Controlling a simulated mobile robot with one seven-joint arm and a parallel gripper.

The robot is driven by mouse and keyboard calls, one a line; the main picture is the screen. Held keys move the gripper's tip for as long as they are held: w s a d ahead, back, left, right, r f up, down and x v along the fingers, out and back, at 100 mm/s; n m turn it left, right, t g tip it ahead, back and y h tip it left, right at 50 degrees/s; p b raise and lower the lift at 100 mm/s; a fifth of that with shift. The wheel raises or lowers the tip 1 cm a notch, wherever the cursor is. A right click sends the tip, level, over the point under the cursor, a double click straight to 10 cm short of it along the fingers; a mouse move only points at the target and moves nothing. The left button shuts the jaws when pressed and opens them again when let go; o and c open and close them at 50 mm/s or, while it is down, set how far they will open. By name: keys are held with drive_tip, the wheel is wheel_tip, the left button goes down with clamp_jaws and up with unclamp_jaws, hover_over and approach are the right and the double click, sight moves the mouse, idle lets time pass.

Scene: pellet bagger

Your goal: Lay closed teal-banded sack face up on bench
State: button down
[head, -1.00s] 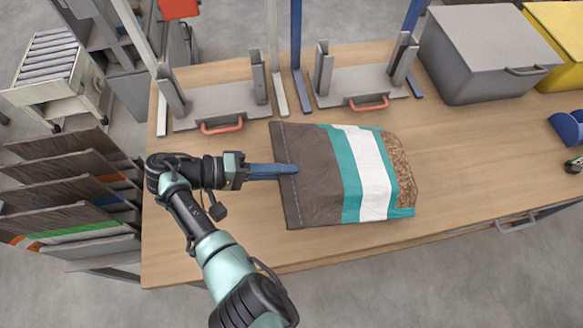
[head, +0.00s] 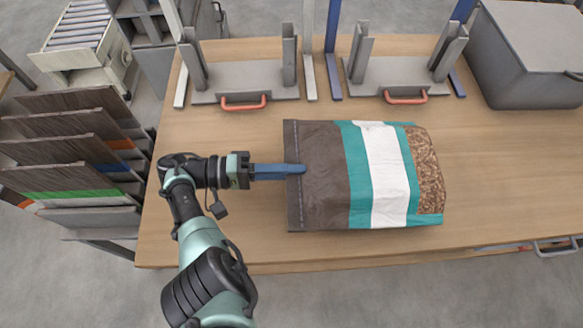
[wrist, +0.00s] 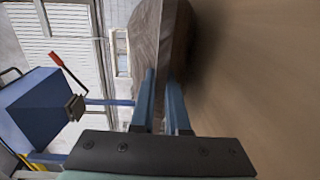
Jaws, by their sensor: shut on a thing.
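The sack (head: 322,190) lies flat on the wooden bench (head: 500,170). It is brown at the stitched left end, with teal and white bands (head: 385,180) and a pellet-pattern patch or window at the right end. The stitched end looks closed. My gripper (head: 300,170) reaches in from the left, its blue fingers shut on the middle of the sack's stitched end. In the wrist view the brown sack end (wrist: 157,50) stands between the two blue fingers (wrist: 163,105). The sack's underside is hidden.
Two grey clamp stands with red handles (head: 243,104) (head: 405,97) stand behind the sack. A grey lidded bin (head: 525,55) is at the back right. Bench right of the sack is clear.

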drive_tip(key=c, duration=0.8)
unclamp_jaws()
drive_tip(key=shift+r, duration=0.1)
drive_tip(key=shift+c, duration=0.2)
drive_tip(key=shift+f, duration=0.2)
drive_tip(key=a+b, duration=0.2)
drive_tip(key=a, duration=0.3)
drive_tip(key=shift+a+r, duration=0.1)
drive_tip(key=shift+r, duration=0.1)
drive_tip(key=shift+s+a+r+b, duration=0.1)
drive_tip(key=shift+a+r+b, duration=0.05)
drive_tip(key=shift+a+b, duration=0.4)
drive_tip(key=shift+a+r+b, duration=0.1)
drive_tip(key=shift+a+b, duration=0.35)
drive_tip(key=shift+a, duration=0.15)
drive_tip(key=shift+s, duration=0.1)
